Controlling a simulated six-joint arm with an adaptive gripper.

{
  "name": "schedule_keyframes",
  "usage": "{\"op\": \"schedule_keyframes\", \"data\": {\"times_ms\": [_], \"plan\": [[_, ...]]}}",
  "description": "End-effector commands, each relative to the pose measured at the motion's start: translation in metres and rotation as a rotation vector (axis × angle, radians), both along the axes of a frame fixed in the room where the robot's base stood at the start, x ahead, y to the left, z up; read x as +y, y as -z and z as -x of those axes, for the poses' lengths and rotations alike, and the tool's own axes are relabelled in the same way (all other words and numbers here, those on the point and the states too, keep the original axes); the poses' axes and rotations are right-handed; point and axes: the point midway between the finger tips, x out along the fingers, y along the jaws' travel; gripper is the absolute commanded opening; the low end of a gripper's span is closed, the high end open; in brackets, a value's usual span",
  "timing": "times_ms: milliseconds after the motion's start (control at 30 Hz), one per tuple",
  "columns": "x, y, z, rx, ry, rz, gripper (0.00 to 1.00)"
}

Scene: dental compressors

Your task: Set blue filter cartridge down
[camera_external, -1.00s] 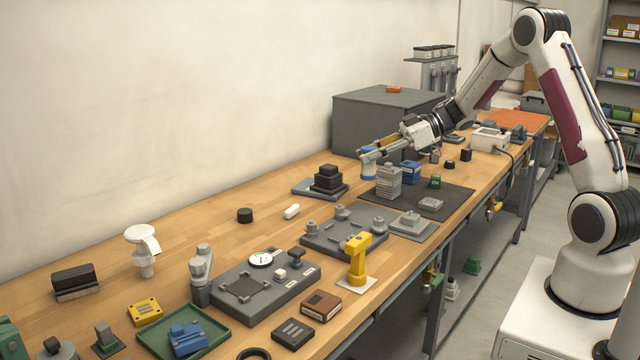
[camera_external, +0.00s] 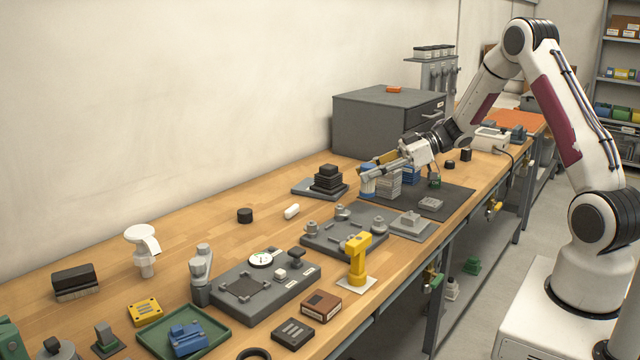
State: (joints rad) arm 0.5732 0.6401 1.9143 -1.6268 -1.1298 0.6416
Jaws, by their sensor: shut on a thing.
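The blue filter cartridge (camera_external: 368,182) is a small upright cylinder with a blue body and a pale top. It is at the left end of a dark mat (camera_external: 455,201), close beside a stack of light grey blocks (camera_external: 387,184). My gripper (camera_external: 369,170) is shut on its upper part. The cartridge's base is low, at about the level of the bench surface; I cannot tell whether it touches. The gripper hides part of the grey stack and most of a blue block (camera_external: 411,175) behind it.
A large grey cabinet (camera_external: 375,125) stands behind. Black stacked blocks (camera_external: 328,178) sit on a plate to the left. A grey fixture plate (camera_external: 343,236) and a yellow stand (camera_external: 359,262) are in front.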

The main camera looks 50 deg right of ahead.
Motion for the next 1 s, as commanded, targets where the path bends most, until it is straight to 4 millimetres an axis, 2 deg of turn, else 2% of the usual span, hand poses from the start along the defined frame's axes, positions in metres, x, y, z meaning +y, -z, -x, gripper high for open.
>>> {"op": "schedule_keyframes", "data": {"times_ms": [167, 600, 1000], "plan": [[0.0, 0.014, 0.0, 0.0, 0.0, -0.001, 0.04], [0.0, 0.018, 0.0, 0.0, 0.0, -0.001, 0.04], [0.0, 0.051, 0.0, -0.001, 0.0, -0.001, 0.04]]}}
